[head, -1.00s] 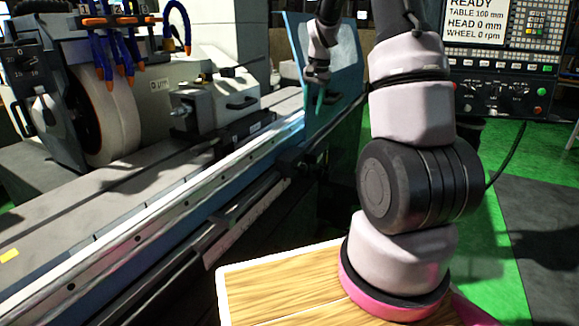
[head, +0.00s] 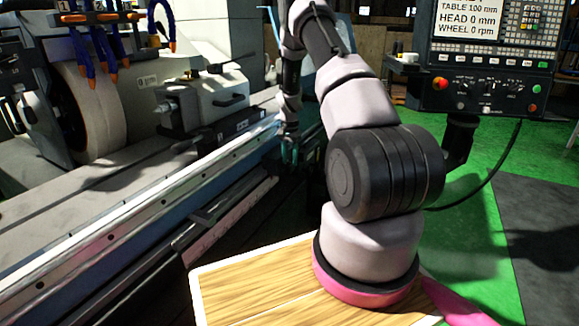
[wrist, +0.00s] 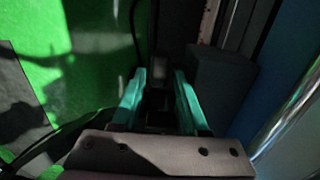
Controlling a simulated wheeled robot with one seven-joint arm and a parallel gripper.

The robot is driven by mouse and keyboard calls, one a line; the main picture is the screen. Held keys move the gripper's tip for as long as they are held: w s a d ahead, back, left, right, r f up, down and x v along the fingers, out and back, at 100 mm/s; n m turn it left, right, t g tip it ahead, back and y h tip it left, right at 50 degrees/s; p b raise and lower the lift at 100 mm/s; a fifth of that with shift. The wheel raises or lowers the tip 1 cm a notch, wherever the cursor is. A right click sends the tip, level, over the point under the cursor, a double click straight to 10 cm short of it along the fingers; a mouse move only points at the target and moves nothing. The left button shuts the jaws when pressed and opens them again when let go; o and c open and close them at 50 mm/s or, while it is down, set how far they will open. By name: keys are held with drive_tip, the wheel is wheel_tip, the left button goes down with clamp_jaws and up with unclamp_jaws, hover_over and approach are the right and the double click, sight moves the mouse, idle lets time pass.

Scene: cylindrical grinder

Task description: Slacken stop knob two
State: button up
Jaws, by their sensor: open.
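My gripper (head: 290,150) hangs down at the front edge of the grinder table, with its teal fingers beside the front rail. In the wrist view my gripper (wrist: 160,78) is open, one finger on each side of a small dark block (wrist: 158,76). This block may be a stop knob, but the shadow hides its shape and I cannot tell whether the fingers touch it. No number shows on it. In the head view the stop area is hidden behind my gripper and arm.
The control panel (head: 487,85) stands at the right. A larger dark block (wrist: 222,85) sits right of my fingers. Green floor (wrist: 75,80) is open at left.

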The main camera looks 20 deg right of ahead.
sight(290, 165)
drive_tip(key=shift+f, duration=1.65)
clamp_jaws()
